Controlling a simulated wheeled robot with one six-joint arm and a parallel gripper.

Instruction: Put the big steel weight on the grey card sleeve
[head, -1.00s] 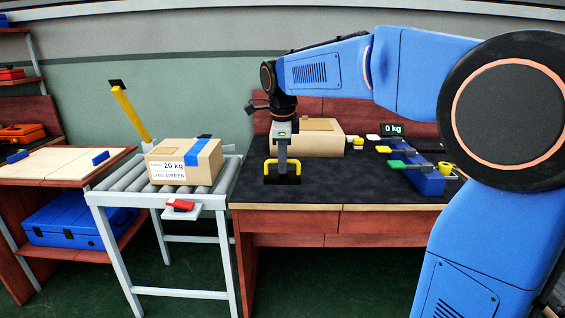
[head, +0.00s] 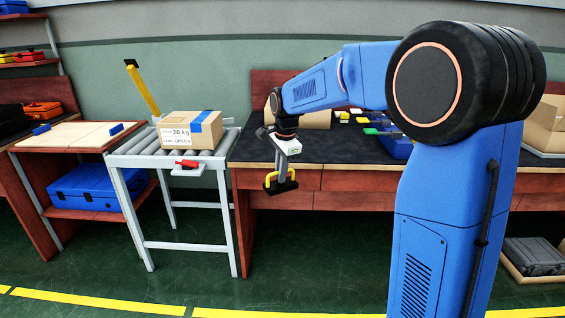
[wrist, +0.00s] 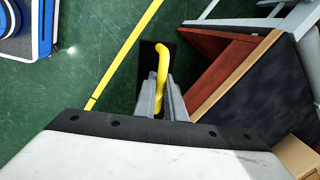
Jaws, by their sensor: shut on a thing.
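My gripper (head: 281,174) is shut on the yellow handle of a black-based block (head: 281,187). It holds this block in the air just in front of the dark worktable's front edge. In the wrist view, the gripper's fingers (wrist: 168,103) close around the yellow handle, and the block's black base (wrist: 146,85) hangs over the green floor. I cannot tell from its look whether this block is the big steel weight. I cannot make out a grey card sleeve in either view. My arm hides part of the table.
The worktable (head: 340,178) carries a tan carton (head: 316,119) and small coloured items. A roller conveyor (head: 153,160) with a "20 kg" box (head: 191,130) stands to its left. A grey case (head: 535,256) lies at lower right. The floor in front is clear.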

